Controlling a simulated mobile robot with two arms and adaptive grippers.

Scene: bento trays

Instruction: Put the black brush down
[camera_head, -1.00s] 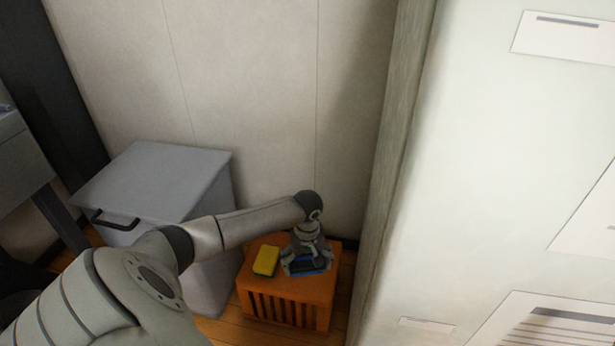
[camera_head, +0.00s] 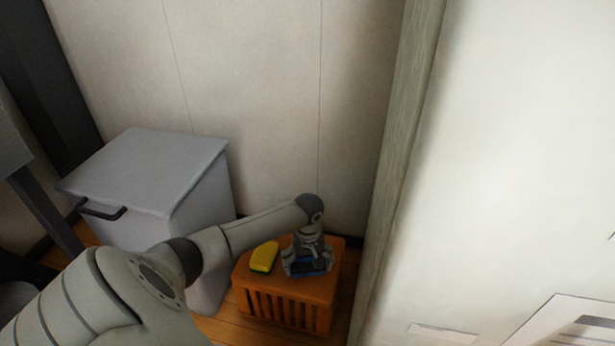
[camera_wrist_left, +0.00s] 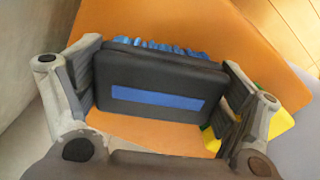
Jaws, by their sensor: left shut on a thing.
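The black brush (camera_wrist_left: 200,77) has a black back with a blue stripe and blue bristles along one edge. In the left wrist view it lies between the two fingers of my left gripper (camera_wrist_left: 158,88), which is shut on it. In the head view my left gripper (camera_head: 308,264) points down over the orange slatted crate (camera_head: 290,309), and the brush shows only as a dark and blue patch beneath it. The brush is at or just above the crate's top; I cannot tell whether it touches. My right gripper is not in view.
A yellow sponge (camera_head: 264,256) lies on the crate's top, left of my left gripper; part of it shows in the left wrist view (camera_wrist_left: 281,124). A grey lidded bin (camera_head: 150,172) stands left of the crate. A wall is behind, and a pale panel (camera_head: 510,150) stands to the right.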

